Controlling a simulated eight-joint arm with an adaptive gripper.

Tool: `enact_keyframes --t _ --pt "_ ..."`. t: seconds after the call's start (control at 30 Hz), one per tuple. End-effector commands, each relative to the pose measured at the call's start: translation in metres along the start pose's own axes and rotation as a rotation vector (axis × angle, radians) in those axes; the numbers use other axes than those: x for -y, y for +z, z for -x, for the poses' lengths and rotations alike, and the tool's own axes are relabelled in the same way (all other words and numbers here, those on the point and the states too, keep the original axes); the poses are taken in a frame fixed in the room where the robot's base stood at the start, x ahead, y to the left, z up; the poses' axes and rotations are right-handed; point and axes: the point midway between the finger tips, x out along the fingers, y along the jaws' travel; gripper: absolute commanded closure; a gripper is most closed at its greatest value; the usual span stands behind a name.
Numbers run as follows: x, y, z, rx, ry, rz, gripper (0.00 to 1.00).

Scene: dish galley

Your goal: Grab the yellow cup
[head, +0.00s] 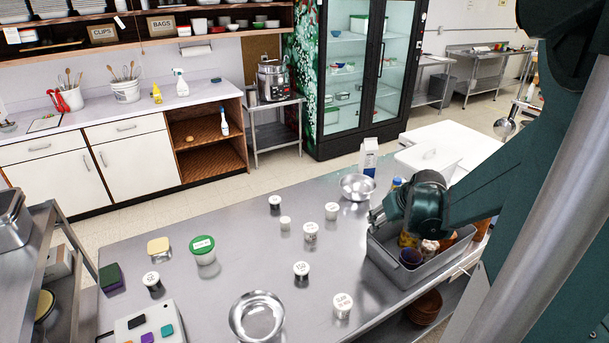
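I cannot make out a clear yellow cup. A yellow-amber item (408,239), partly hidden under my arm, is in the grey bin (396,274) at the right of the steel table; its shape is unclear. A dark purple cup-like item (411,259) and other brownish items are beside it. A pale yellow square-topped item (158,247) sits at the left of the table, more like a lidded tub or block than a cup. My gripper (377,215) is at the bin's far left edge, seen small and side-on; its fingers are not clear and I see nothing held.
Several white-lidded containers (301,270), a green-lidded tub (203,249), steel bowls (257,316) and a milk carton (369,157) stand on the steel table (222,290). A white box (445,142) is behind the bin. Bare tabletop lies between the containers.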

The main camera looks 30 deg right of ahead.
Motion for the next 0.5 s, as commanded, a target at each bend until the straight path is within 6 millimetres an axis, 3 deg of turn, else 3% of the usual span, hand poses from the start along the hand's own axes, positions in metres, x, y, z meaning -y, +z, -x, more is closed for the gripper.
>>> enact_keyframes --t 0.3,0.5 --pt "-0.085 0.013 -0.015 -0.006 0.026 -0.045 0.56" --pt "-0.121 0.025 -0.022 -0.009 0.036 -0.061 0.56"
